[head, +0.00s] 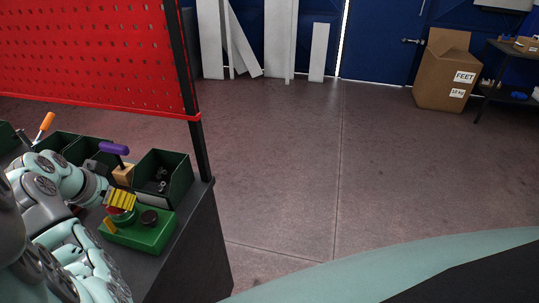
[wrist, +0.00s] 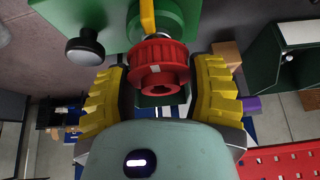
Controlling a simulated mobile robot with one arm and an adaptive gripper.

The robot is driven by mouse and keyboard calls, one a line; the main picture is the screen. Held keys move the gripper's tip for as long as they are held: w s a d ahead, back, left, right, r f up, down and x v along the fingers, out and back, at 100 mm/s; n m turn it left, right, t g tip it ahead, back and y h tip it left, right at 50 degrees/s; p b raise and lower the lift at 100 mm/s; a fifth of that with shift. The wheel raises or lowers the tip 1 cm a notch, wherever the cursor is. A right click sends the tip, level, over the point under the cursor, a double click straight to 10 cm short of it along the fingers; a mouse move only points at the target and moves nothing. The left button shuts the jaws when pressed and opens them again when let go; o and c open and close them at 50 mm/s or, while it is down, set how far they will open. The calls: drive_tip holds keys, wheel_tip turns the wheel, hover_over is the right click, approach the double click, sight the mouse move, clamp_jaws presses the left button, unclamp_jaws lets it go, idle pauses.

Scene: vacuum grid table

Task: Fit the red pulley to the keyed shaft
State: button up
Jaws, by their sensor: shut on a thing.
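My gripper (wrist: 162,68) is shut on the red pulley (wrist: 160,52), with a yellow ribbed finger on either side of its toothed rim. The pulley's hub and dark notched bore face the wrist camera. A bit of bright metal shaft (wrist: 156,35) shows just beyond the pulley, by a yellow piece (wrist: 147,16). I cannot tell whether the pulley is around the shaft or only in front of it. The green base (head: 140,236) bears a black knob (wrist: 85,47). In the head view my gripper (head: 121,203) is over this base and mostly hides the pulley.
A dark green bin (head: 178,170) with small metal parts stands just behind the base. A purple-handled tool (head: 114,148) in a wooden block and other green bins are close by. A red pegboard (head: 95,50) rises behind them. The table's right edge is near the base.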

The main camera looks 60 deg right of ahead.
drive_tip(key=shift+f+b, duration=0.75)
drive_tip(key=shift+f, duration=0.2)
idle(0.8)
drive_tip(key=o, duration=1.3)
drive_tip(key=shift+v, duration=2.4)
drive_tip(key=v, duration=0.7)
drive_tip(key=shift+r, duration=0.15)
